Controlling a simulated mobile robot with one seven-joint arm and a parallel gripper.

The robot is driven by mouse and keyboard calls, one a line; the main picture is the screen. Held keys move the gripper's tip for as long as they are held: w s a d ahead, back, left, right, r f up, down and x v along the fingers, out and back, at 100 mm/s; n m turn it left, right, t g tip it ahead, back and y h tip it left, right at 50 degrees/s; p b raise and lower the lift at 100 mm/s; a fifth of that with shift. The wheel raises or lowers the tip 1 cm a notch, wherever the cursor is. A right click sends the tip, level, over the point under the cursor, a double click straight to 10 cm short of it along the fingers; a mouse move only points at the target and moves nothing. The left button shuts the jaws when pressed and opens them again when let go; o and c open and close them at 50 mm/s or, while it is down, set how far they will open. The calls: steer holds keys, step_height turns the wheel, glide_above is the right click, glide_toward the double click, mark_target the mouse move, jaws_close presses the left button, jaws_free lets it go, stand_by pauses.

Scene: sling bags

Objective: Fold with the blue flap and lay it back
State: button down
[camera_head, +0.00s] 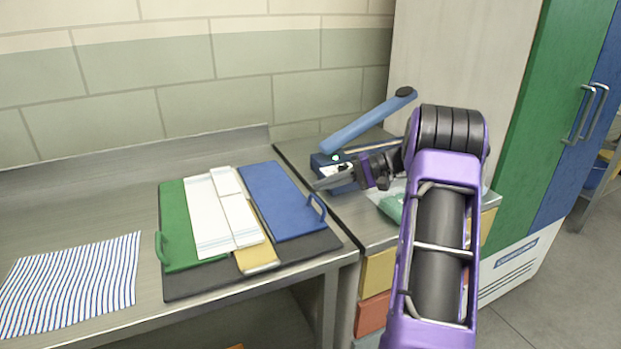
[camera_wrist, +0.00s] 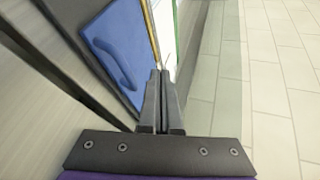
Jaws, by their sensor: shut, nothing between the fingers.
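The folding board lies on the steel table with a dark base (camera_head: 300,252), a green flap (camera_head: 174,220) at left, a yellow middle panel (camera_head: 258,258) and the blue flap (camera_head: 275,195) at right. The blue flap lies flat, with its loop handle (camera_head: 318,207) at its right edge. A white cloth (camera_head: 205,215), folded into a strip, lies over the middle and part of the green side. My gripper (camera_head: 318,184) is shut and empty, above and just beyond the blue handle. In the wrist view the shut fingers (camera_wrist: 162,75) are beside the blue flap (camera_wrist: 125,40) and its handle (camera_wrist: 112,65).
A blue-and-white striped cloth (camera_head: 72,280) lies at the table's left. A sealer-like device with a raised blue arm (camera_head: 365,125) stands on the right-hand cabinet, behind my gripper. A green pouch-like item (camera_head: 390,207) lies there too. A tiled wall (camera_head: 170,85) closes off the back.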

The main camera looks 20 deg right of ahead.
steer(key=shift+d+f+y, duration=0.35)
steer(key=shift+f+y, duration=0.05)
steer(key=shift+f, duration=0.2)
steer(key=shift+d+f+b, duration=0.2)
steer(key=shift+f, duration=0.3)
steer(key=shift+d+f+b, duration=0.2)
steer(key=shift+f, duration=0.3)
steer(key=shift+s+f, duration=0.1)
steer(key=shift+f, duration=0.05)
